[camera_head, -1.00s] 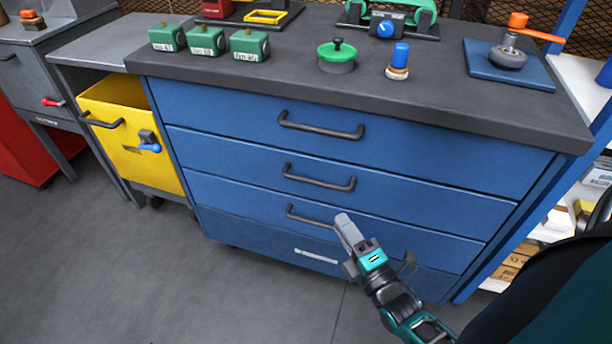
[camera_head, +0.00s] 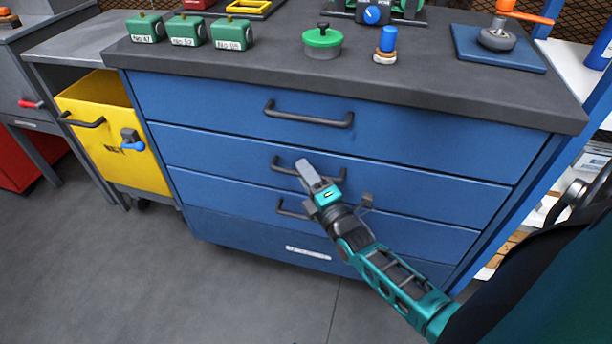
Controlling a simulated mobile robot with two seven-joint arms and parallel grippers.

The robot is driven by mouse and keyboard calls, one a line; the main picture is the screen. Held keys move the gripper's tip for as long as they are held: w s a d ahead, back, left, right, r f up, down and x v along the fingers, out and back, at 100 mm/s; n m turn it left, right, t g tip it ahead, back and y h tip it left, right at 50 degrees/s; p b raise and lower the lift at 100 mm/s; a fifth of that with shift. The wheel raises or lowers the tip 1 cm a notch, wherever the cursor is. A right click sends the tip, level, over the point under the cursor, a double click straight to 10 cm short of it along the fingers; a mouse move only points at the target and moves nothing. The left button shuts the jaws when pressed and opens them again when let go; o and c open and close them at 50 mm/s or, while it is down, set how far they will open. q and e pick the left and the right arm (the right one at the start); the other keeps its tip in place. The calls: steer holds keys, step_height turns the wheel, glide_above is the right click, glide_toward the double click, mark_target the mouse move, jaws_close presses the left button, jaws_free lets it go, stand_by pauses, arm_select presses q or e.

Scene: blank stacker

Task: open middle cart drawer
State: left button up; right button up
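The blue cart has three handled drawers, all shut. The middle drawer (camera_head: 220,155) has a dark bar handle (camera_head: 283,168), partly hidden by my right gripper. My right gripper (camera_head: 306,172) points up and forward, its grey fingertips overlapping the middle of that handle. I cannot tell whether it touches the handle or whether its fingers are apart. The top drawer handle (camera_head: 308,117) is fully visible above. The lower drawer handle (camera_head: 287,209) is partly hidden by my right arm. My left gripper is not in view.
The grey worktop (camera_head: 440,85) carries green blocks (camera_head: 187,31), a green-lidded pot (camera_head: 322,43), a blue-topped knob (camera_head: 387,45) and a caster on a blue plate (camera_head: 505,55). A yellow bin (camera_head: 115,140) stands left. The floor in front is clear.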

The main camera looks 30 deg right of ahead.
steer(key=shift+c, duration=0.4)
jaws_close()
